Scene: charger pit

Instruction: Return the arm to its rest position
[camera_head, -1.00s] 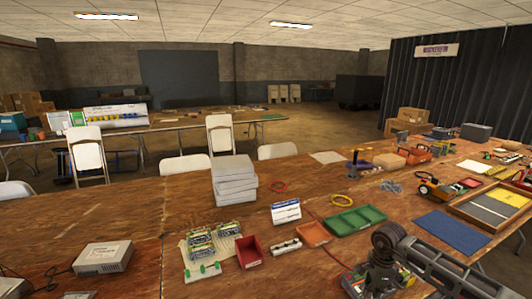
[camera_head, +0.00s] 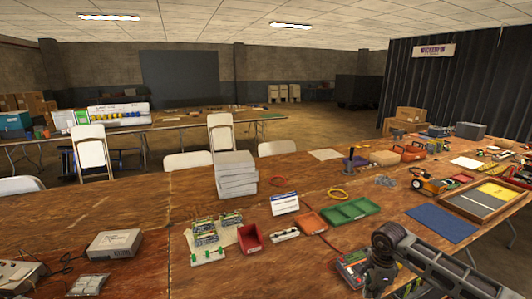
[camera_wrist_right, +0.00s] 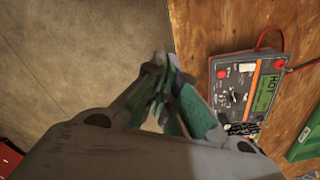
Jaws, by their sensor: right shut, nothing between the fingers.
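My right gripper (camera_wrist_right: 160,70) shows in the right wrist view with its green-padded fingers drawn together and nothing between them. It hangs over the table's edge, with bare floor on one side and the wooden table top on the other. My left arm and gripper are not in view.
A multimeter (camera_wrist_right: 243,85) with red leads lies on the table (camera_wrist_right: 205,25) beside the gripper, also partly behind my arm in the head view (camera_head: 352,266). A green tray (camera_head: 350,211), red bin (camera_head: 250,238), blue mat (camera_head: 441,223) and box stack (camera_head: 236,176) stand around.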

